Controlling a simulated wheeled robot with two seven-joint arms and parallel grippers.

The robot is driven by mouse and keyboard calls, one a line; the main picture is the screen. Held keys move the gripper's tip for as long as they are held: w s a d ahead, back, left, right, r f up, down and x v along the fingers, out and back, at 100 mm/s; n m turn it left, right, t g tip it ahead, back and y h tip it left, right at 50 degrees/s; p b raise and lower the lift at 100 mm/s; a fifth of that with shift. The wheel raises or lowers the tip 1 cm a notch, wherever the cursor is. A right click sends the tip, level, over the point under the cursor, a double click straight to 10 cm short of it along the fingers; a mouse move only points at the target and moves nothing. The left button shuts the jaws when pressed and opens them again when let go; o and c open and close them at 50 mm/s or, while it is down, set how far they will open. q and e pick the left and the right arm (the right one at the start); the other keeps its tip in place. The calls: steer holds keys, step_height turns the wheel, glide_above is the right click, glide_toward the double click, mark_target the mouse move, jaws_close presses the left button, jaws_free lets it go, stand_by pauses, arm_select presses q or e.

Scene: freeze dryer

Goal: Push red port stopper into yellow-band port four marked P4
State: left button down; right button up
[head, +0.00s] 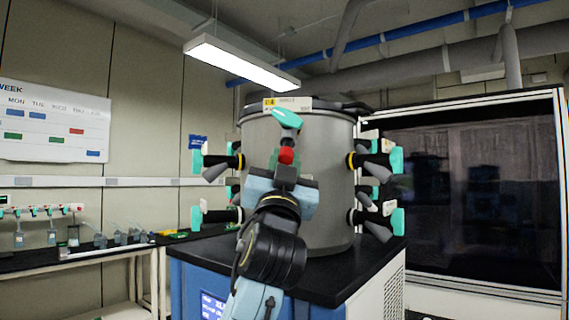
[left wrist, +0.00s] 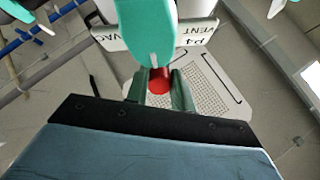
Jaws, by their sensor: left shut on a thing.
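My left gripper (head: 287,163) is raised in front of the grey drum of the freeze dryer (head: 330,205). Its fingers (left wrist: 161,92) are shut on the red stopper (head: 286,155), which also shows in the left wrist view (left wrist: 160,78). A teal valve handle (head: 285,118) stands just above the stopper and looms close in the left wrist view (left wrist: 147,30). Behind it a white plate marked P4 (left wrist: 192,40), with VENT and VAC, appears upside down. The port's mouth and yellow band are hidden here, so I cannot tell whether the stopper touches it. My right gripper is out of view.
Other ports with teal handles stick out at the drum's left (head: 205,163) and right (head: 385,160), some with yellow bands. The drum stands on a black-topped blue cabinet (head: 330,262). A side bench (head: 95,252) with small flasks is at the left.

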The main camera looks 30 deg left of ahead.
arm_select(q)
steer(key=shift+p+x, duration=0.5)
steer(key=shift+x, duration=0.55)
stand_by(0.7)
steer(key=c, duration=1.1)
jaws_free()
steer(key=shift+f, duration=0.1)
steer(key=b+v, duration=0.3)
steer(key=v, duration=1)
steer(key=shift+s, duration=0.25)
steer(key=shift+d+f, duration=0.1)
steer(key=shift+f, duration=0.05)
steer(key=b+v, duration=0.6)
steer(key=shift+s+d+f, duration=0.1)
steer(key=shift+s+f, duration=0.15)
steer(key=shift+s, duration=0.05)
